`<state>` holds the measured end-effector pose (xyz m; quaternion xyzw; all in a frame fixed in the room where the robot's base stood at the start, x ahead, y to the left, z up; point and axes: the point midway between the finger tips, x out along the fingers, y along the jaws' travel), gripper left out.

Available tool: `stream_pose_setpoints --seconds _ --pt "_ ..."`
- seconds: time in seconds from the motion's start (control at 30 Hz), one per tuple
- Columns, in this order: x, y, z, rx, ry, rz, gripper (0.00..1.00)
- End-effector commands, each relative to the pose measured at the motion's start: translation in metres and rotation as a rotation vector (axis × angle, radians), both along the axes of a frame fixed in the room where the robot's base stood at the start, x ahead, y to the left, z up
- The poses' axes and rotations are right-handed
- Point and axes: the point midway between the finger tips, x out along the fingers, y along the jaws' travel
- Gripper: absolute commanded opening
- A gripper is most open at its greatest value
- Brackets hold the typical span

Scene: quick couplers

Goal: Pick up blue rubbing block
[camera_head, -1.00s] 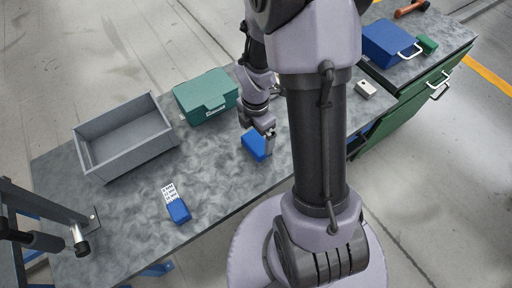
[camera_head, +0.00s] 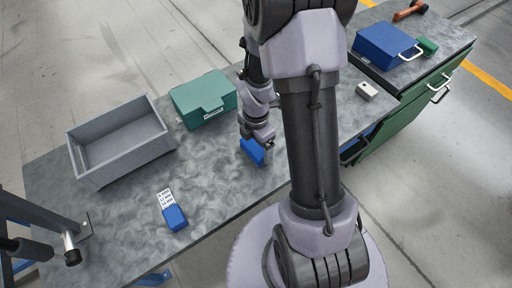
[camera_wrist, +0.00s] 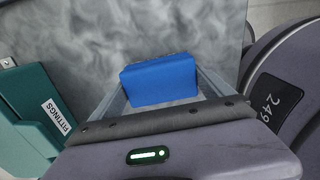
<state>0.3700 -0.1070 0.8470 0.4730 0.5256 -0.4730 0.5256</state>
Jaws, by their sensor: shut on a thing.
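A blue block (camera_head: 252,150) is held in my gripper (camera_head: 258,143) over the grey workbench, to the right of the teal box. In the wrist view the blue block (camera_wrist: 160,80) sits between the two fingers of my gripper (camera_wrist: 160,92), which are shut on it. Its underside is hidden there, and the head view does not show clearly how high it is above the bench.
A grey open bin (camera_head: 160,150) stands on the bench at the left. A teal box (camera_head: 205,105) marked FITTINGS is near the held block. A blue case (camera_head: 378,45), a small green block (camera_head: 428,46) and a small pale block (camera_head: 367,91) are at the right. The bench middle is clear.

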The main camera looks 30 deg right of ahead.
Motion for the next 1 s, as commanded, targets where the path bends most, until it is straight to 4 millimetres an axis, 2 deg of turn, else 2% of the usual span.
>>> stream_pose_setpoints --seconds 0.23,0.47,0.57,0.9,0.93,1.0 --pt "0.000 0.000 0.010 0.000 -0.001 0.000 0.41" --pt "0.000 0.000 0.043 0.000 -0.001 0.000 0.41" --pt "-0.021 -0.004 0.038 0.000 0.001 -0.003 0.41" --pt "-0.103 -0.018 0.045 0.000 0.001 -0.005 0.41" --pt "-0.109 -0.019 0.045 -0.001 -0.001 -0.004 0.41" --pt "-0.108 -0.022 0.036 -0.004 -0.007 -0.002 0.41"
